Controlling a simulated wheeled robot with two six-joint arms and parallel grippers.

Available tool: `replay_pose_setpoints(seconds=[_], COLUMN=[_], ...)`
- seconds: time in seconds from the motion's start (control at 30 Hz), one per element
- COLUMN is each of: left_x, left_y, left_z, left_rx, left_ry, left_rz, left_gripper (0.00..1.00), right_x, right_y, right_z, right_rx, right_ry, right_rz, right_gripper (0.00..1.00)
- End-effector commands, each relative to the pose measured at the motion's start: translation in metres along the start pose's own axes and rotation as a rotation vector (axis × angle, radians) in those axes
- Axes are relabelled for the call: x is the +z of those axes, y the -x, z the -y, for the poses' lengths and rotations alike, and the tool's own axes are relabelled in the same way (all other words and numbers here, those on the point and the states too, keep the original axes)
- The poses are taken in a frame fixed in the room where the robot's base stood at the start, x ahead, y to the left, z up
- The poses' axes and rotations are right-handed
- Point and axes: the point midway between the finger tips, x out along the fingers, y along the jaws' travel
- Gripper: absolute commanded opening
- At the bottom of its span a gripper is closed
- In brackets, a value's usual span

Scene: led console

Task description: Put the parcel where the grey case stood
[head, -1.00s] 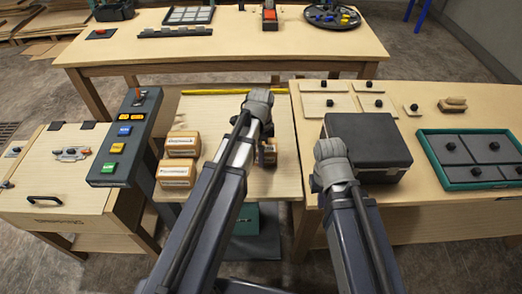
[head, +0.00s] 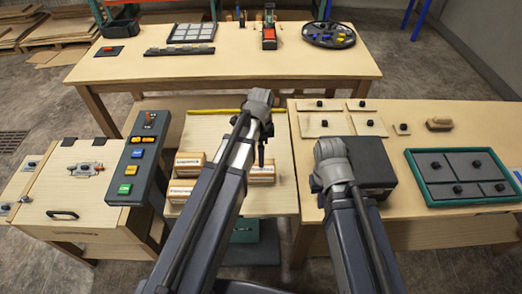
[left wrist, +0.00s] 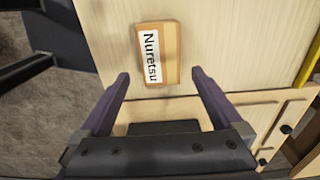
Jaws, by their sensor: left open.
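Several cardboard parcels stand on the middle table. Two show at left, an upper one (head: 189,163) and a lower one (head: 181,191). A third (head: 262,174) is partly behind my left arm. My left gripper (head: 262,153) is over this table, its fingers mostly hidden. In the left wrist view it is open and empty (left wrist: 162,84). A parcel labelled Nuretsu (left wrist: 157,53) lies beyond its fingertips, not between them. A dark grey case (head: 372,172) stands on the right table. My right gripper (head: 330,165) is in front of it; its fingers are hidden.
A green-rimmed tray (head: 412,165) and small knobbed panels (head: 322,123) are on the right table. A button console (head: 136,170) stands left of the parcels. A yellow strip (head: 215,112) lies along the middle table's far edge. The back table (head: 220,68) holds other gear.

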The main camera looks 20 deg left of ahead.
Motion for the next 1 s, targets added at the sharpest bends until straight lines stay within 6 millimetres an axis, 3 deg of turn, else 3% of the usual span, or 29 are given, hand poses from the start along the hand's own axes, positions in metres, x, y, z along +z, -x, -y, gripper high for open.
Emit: replay_pose_setpoints(seconds=[0.17,0.5,0.63,0.8,1.0], left_x=[-0.005,-0.049,-0.056,-0.06,-0.061], left_y=[-0.001,0.0,0.001,0.001,0.001], left_z=[-0.011,-0.116,-0.146,-0.165,-0.167], left_rx=[0.002,-0.019,-0.039,-0.057,-0.06], left_ry=[0.043,0.604,0.793,0.93,0.962], left_rz=[0.005,0.072,0.088,0.099,0.1], left_gripper=[1.0,1.0,1.0,1.0,1.0], right_x=[0.0,0.0,0.0,0.0,0.0], right_y=[-0.001,0.0,0.0,0.0,0.0], right_z=[0.0,0.0,0.0,0.0,0.0], right_rx=[0.0,0.0,0.0,0.0,0.0], right_ry=[0.0,0.0,0.0,0.0,0.0], right_rz=[0.0,0.0,0.0,0.0,0.0], right_gripper=[0.0,0.0,0.0,0.0,0.0])
